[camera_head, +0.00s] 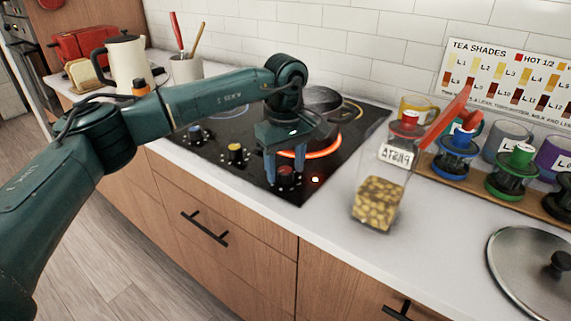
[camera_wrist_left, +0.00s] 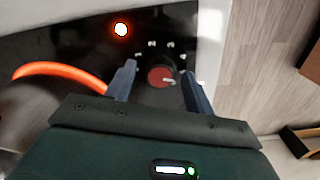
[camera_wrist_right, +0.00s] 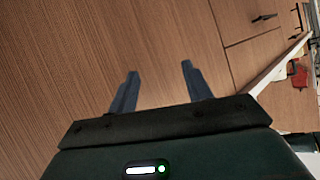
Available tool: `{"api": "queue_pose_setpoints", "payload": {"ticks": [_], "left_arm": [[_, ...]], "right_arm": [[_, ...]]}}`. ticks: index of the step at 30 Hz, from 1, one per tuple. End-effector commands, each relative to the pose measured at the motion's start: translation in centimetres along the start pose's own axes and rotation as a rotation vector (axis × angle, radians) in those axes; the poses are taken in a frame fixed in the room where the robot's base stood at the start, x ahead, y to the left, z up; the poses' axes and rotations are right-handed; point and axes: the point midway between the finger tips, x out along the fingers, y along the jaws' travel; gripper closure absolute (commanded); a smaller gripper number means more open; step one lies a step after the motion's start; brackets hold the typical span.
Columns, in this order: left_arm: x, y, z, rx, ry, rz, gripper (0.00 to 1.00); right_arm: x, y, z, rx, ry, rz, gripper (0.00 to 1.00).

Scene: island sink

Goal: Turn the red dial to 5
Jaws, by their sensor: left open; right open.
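The red dial (camera_head: 285,173) sits at the front right corner of the black cooktop (camera_head: 222,150). In the left wrist view the red dial (camera_wrist_left: 161,75) shows a pale pointer mark, with small white marks around it that are too blurred to read. My left gripper (camera_head: 278,180) is above the dial, pointing down. Its open fingers (camera_wrist_left: 158,78) stand on either side of the dial, with gaps visible. A red light glows beside the dial. My right gripper (camera_wrist_right: 158,80) is open and empty in front of wooden panels. It is not seen in the head view.
A glowing burner ring (camera_head: 318,148) lies just behind the left gripper. A pasta jar (camera_head: 380,195) stands right of the cooktop. A pan lid (camera_head: 535,270) lies on the counter farther right.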

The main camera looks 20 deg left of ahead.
Motion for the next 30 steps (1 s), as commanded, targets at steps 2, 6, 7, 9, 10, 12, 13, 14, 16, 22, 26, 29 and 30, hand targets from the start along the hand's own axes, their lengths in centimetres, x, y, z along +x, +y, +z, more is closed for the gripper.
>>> {"api": "queue_pose_setpoints", "payload": {"ticks": [2,6,7,9,10,12,13,14,16,22,26,29,30], "left_arm": [[0.0,0.0,0.0,0.000,0.000,0.000,0.47],[-0.4,0.0,0.0,0.000,0.001,0.001,0.47],[-0.7,0.0,0.0,0.000,0.001,0.001,0.47],[-1.6,0.1,0.0,0.000,0.000,0.003,0.47],[-2.1,0.1,0.0,0.000,0.001,0.003,0.47],[-3.6,0.1,0.0,0.000,0.002,0.004,0.47],[-4.3,0.1,0.0,0.000,0.003,0.004,0.47],[-5.0,0.1,0.0,0.000,0.002,0.004,0.47],[-6.7,0.1,0.0,0.000,0.002,0.004,0.47],[-10.7,0.1,0.0,0.000,0.001,0.003,0.47],[-12.3,0.1,0.0,0.000,0.001,0.001,0.47],[-12.9,0.0,0.0,-0.001,0.000,0.001,0.47],[-13.1,0.0,0.0,0.000,0.000,0.000,0.47]], "right_arm": [[0.0,0.0,0.0,0.000,0.000,0.000,0.51],[0.0,0.0,0.0,0.000,0.000,0.000,0.51],[0.0,0.0,0.0,0.000,0.000,0.000,0.51],[0.0,0.0,0.0,0.000,0.000,0.000,0.51],[0.0,0.0,0.0,0.000,0.001,0.000,0.51],[0.0,0.0,0.0,0.001,0.001,0.000,0.51],[0.0,0.0,0.0,0.001,0.001,-0.001,0.51],[0.0,0.0,0.0,0.001,0.001,-0.001,0.51],[0.0,0.0,0.0,0.001,0.001,-0.001,0.51],[0.0,0.0,-0.1,0.000,0.002,0.000,0.51],[-0.1,0.0,-0.2,-0.002,0.002,0.000,0.51],[-0.1,0.0,-0.2,-0.003,0.002,0.001,0.51],[-0.1,0.0,-0.2,-0.003,0.002,0.001,0.51]]}}
